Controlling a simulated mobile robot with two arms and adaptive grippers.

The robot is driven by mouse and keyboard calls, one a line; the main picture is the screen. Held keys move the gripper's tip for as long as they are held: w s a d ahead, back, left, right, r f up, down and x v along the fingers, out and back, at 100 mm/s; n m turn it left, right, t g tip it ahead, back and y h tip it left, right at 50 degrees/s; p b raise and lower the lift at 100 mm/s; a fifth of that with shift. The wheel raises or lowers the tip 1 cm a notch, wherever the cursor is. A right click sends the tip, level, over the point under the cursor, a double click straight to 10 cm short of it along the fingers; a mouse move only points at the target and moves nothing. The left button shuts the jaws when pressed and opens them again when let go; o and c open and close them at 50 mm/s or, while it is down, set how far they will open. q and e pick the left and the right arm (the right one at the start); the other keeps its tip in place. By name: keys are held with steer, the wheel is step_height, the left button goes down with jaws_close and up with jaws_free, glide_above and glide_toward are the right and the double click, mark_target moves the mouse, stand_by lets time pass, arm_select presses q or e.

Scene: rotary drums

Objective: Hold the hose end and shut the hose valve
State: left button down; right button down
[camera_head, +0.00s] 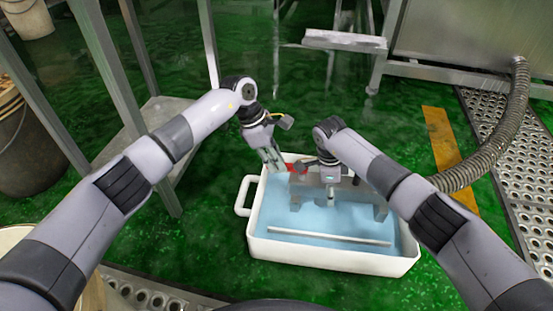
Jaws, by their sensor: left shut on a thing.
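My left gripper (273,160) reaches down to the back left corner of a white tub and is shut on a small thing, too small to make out. A small red part (291,168), which may be the valve handle, shows right beside its fingertips. My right gripper (329,178) is just right of the red part, over the back of the tub. Its fingers cannot be made out, so I cannot tell whether it is open or shut. The hose end cannot be told apart between the two grippers.
The white tub (252,215) holds pale blue liquid and a light bar (328,237). A thick corrugated grey hose (492,146) curves down from a metal machine (455,35) at the right. Metal legs (105,60) and a dark drum (30,145) stand at the left. Green floor lies around the tub.

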arm_select(q)
steer(key=shift+s, duration=0.15)
steer(key=shift+s+n+t, duration=0.3)
steer(key=shift+s+n, duration=0.05)
steer(key=shift+n, duration=0.35)
steer(key=c, duration=1.5)
jaws_free()
steer(key=shift+a+r, duration=0.1)
steer(key=v, duration=1.2)
steer(key=shift+c, duration=0.2)
